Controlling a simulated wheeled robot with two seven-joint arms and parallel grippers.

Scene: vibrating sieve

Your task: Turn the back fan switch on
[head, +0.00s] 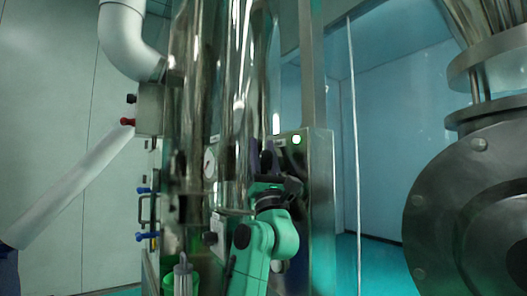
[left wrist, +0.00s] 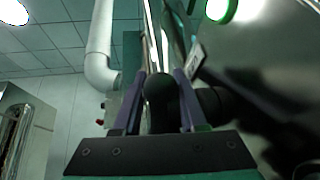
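The steel control panel (head: 318,190) stands right of the shiny vertical pipes, with a lit green lamp (head: 297,140) near its top. In the left wrist view the lamp's green ring (left wrist: 221,9) shows at the top. My left gripper (head: 263,158) is raised in front of the panel's left side. In the left wrist view its two purple fingers (left wrist: 160,80) stand apart, on either side of a black rounded knob (left wrist: 160,100); firm contact is not clear. Another black knob (left wrist: 215,104) is just to the right. No switch label is readable. My right gripper does not show.
A round gauge (head: 210,163) and steel pipes (head: 188,110) are close left of my gripper. A white duct (head: 125,35) and a slanted white tube (head: 75,185) lie further left. A large steel round housing (head: 450,215) fills the right. Open floor shows between it and the panel.

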